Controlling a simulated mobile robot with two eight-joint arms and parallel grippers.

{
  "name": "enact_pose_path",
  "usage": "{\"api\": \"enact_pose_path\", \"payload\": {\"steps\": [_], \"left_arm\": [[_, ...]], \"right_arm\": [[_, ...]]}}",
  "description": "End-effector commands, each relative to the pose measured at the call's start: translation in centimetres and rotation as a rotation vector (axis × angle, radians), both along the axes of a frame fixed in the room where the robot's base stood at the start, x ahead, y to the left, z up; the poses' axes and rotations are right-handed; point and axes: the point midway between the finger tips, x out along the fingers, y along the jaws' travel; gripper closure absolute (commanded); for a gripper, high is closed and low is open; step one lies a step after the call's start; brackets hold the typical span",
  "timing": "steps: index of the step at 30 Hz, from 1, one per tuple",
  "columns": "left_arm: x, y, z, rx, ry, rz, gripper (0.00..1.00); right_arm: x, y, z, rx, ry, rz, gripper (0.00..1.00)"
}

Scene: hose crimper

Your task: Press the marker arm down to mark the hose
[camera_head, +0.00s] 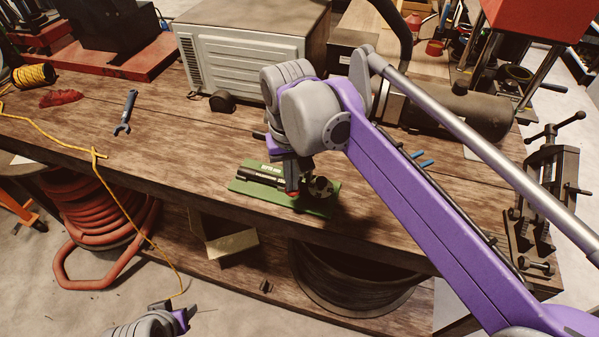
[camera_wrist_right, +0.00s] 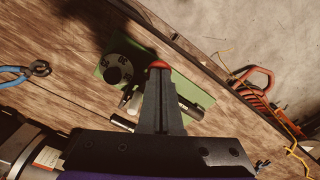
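The hose marker is a green base plate (camera_head: 318,207) on the workbench, with a black cylindrical part (camera_head: 262,178) and a round numbered dial (camera_head: 321,187). In the right wrist view the green plate (camera_wrist_right: 197,92) and the dial (camera_wrist_right: 118,70) show beside my fingers. My right gripper (camera_head: 292,188) points down over the plate, its fingers together. A red tip (camera_wrist_right: 160,65) shows right at the fingertips; contact is unclear. The rest of the marker arm is mostly hidden behind the fingers. My left gripper (camera_head: 180,313) is low at the bottom left, away from the bench, partly cut off.
A wrench (camera_head: 126,112) and a yellow cord (camera_head: 50,135) lie on the bench at left. A grey-white machine (camera_head: 245,65) stands behind the marker. A dark cylinder tank (camera_head: 460,108) and a clamp (camera_head: 540,190) are at right. The bench's front edge is close to the plate.

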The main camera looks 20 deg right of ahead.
Motion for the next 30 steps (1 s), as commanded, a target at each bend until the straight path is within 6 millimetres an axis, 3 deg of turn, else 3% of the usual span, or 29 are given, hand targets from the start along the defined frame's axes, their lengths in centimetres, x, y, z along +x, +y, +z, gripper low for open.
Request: {"api": "enact_pose_path", "payload": {"steps": [16, 30], "left_arm": [[-0.3, 0.0, -1.3, 0.000, 0.006, 0.000, 0.50], [-0.2, 0.0, -0.9, 0.000, 0.004, 0.000, 0.50]], "right_arm": [[0.0, 0.0, -2.0, 0.000, 0.000, 0.000, 1.00], [0.0, 0.0, -1.6, 0.000, -0.001, 0.000, 1.00]]}}
